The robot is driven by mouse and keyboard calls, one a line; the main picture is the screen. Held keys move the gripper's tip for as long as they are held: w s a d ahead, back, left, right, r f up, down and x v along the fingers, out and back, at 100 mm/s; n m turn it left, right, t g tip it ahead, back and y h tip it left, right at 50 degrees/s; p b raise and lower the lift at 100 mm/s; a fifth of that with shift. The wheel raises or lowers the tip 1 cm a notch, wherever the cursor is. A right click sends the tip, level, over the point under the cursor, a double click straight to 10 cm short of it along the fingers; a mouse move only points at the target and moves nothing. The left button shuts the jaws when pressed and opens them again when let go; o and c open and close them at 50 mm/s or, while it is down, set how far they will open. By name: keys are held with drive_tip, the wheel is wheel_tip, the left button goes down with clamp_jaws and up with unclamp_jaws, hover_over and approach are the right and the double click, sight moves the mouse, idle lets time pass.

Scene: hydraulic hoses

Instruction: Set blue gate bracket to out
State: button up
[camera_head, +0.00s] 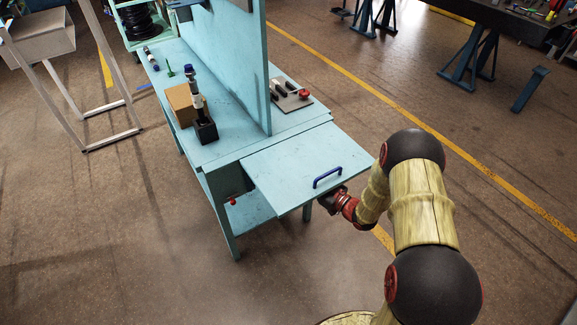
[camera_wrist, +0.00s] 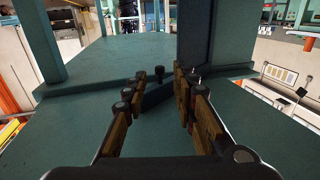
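The blue gate bracket (camera_head: 328,177) is a small handle-shaped bar. It stands on the flat teal gate panel (camera_head: 290,165), which lies level and sticks out from the near end of the bench. My gripper (camera_head: 334,200) is at the panel's front right edge, just below the bracket in the head view; contact cannot be told. In the wrist view my gripper (camera_wrist: 157,82) has its fingers apart over the teal surface. A dark bar (camera_wrist: 155,97) shows between them, likely the bracket, partly hidden by the right finger.
A tall teal divider (camera_head: 240,60) stands along the bench. A cardboard box (camera_head: 181,104) and dark fixture (camera_head: 205,130) are left of it; a grey plate with a red knob (camera_head: 304,94) is right. Floor right of the bench is open.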

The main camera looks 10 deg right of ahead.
drive_tip(key=b+x, duration=0.2)
drive_tip(key=x, duration=0.4)
drive_tip(key=shift+c, duration=1.2)
drive_tip(key=c, duration=0.4)
clamp_jaws()
